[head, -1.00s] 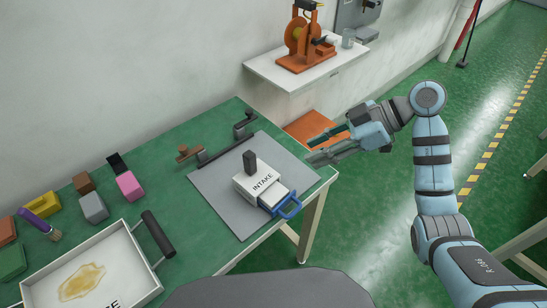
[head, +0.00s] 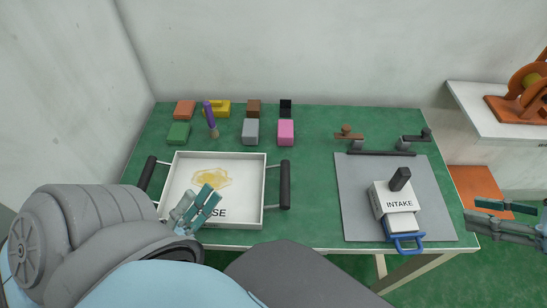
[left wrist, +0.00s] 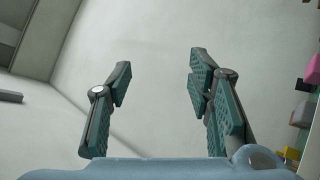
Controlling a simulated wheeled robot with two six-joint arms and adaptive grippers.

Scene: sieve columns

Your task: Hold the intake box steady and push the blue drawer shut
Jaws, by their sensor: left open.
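The white intake box (head: 393,195), marked INTAKE and with a dark upright handle (head: 400,179) on top, sits on a grey mat. Its drawer (head: 402,224) sticks out at the front, partly open, with a blue handle (head: 406,244) near the table's front edge. My left gripper (head: 197,203) is open over the front of the white tray, well left of the box. Its spread, empty fingers show in the left wrist view (left wrist: 160,85). My right gripper (head: 473,211) is beside the table's right edge, right of the box, fingers apart and empty.
The white tray (head: 261,190) with dark side handles holds a yellowish spill. Several coloured blocks and a purple-handled brush (head: 209,115) stand behind it. A dark bar with levers (head: 380,153) lies behind the mat (head: 352,200). The table between tray and mat is clear.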

